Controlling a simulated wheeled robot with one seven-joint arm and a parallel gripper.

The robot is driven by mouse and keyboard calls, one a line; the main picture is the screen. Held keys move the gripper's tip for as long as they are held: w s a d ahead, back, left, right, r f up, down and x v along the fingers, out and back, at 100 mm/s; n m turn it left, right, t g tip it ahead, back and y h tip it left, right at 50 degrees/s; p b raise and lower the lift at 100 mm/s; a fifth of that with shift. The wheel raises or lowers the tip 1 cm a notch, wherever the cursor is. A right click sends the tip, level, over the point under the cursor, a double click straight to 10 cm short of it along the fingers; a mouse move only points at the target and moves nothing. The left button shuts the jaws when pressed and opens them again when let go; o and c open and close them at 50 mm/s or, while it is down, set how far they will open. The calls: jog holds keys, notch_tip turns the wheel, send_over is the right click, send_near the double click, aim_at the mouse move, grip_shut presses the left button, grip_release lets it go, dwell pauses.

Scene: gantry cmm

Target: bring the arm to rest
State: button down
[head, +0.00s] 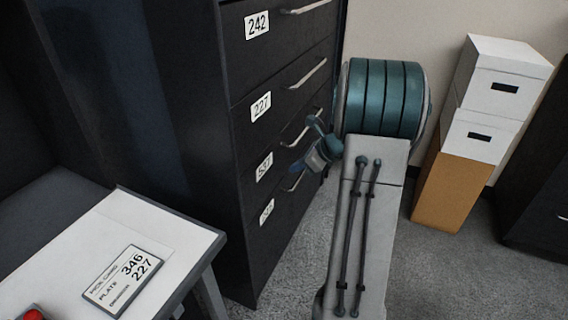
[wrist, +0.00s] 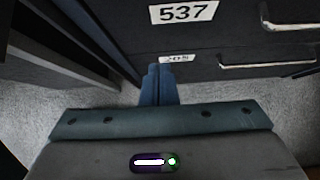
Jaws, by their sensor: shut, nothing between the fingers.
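My gripper (head: 318,152) shows in the head view in front of the dark drawer cabinet (head: 213,180), partly beside my grey and teal arm. In the wrist view my gripper's fingers (wrist: 158,84) are together, with nothing between them. They point toward the lower drawers of the cabinet, under a label reading 537 (wrist: 184,12). I cannot tell from these views whether the fingertips touch the cabinet. My arm is bent, with its large teal joint high in the head view.
A white table (head: 190,232) with a pick card (head: 127,280) reading 346 and 227 stands at the left. A red object (head: 33,314) shows at its edge. White boxes (head: 500,85) are stacked on a brown box (head: 452,188) at the right. Grey carpet is bare between.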

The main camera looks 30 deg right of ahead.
jog(key=shift+s+d+r, duration=0.1)
jog(key=s+a+r+n+g+h+p, duration=0.1)
jog(key=s+a+r+n+g+p, duration=0.1)
jog(key=s+a+r+n+p, duration=0.45)
jog(key=s+a+r+n+g+p, duration=0.25)
jog(key=s+a+r+n, duration=0.25)
jog(key=a+r+n, duration=0.4)
jog(key=s+a+r+n+h+p, duration=0.2)
jog(key=s+r+n+p, duration=0.1)
jog(key=s+n, duration=0.3)
jog(key=s+a+r+n+h+p, duration=0.2)
jog(key=s+a+r+n+p, duration=0.1)
jog(key=s+n, duration=0.3)
jog(key=shift+s+r+n+h+p, duration=0.3)
jog(key=shift+s+r+n+p, duration=0.05)
jog(key=shift+r+p, duration=0.4)
